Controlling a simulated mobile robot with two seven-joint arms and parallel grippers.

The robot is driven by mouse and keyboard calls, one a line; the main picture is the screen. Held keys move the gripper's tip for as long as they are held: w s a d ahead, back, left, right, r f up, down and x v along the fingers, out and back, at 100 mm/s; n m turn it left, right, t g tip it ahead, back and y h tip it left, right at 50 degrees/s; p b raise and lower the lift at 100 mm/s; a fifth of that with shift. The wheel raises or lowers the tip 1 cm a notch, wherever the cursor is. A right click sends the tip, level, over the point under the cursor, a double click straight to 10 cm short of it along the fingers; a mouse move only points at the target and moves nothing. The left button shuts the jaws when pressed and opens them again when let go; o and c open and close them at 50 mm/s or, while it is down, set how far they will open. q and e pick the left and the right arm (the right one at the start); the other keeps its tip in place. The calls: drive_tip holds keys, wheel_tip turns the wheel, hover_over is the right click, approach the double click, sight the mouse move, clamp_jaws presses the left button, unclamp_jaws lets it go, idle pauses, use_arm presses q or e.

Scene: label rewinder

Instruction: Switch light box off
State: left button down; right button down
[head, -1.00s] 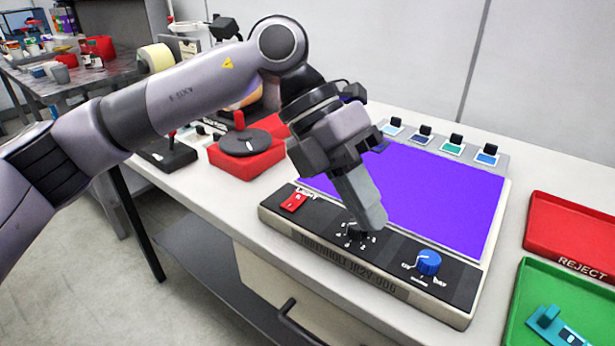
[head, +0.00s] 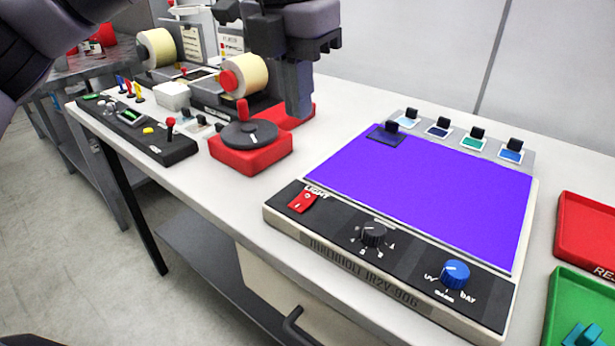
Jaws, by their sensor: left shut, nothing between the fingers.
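The light box (head: 283,218) lies on the table with its panel lit violet (head: 430,195). On its front strip are a red rocker switch marked LIGHT (head: 303,202) at the left, a black numbered knob (head: 373,234) in the middle and a blue knob (head: 455,274) at the right. A dark tab piece (head: 386,135) lies on the panel's far left corner. My left gripper (head: 298,112) is shut and empty, pointing down, raised behind and left of the light box, apart from the switch. My right gripper is not in view.
A red base with a black disc (head: 250,145) stands left of the light box. Colour sample clips (head: 475,140) line the back. Red (head: 585,225) and green (head: 565,300) trays are at right.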

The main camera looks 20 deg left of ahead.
sight(308, 196)
use_arm(q)
drive_tip(key=f, duration=0.4)
drive_tip(key=w+f, duration=0.1)
drive_tip(key=f, duration=0.9)
drive_tip(key=shift+w+d, duration=0.3)
drive_tip(key=shift+w, duration=0.05)
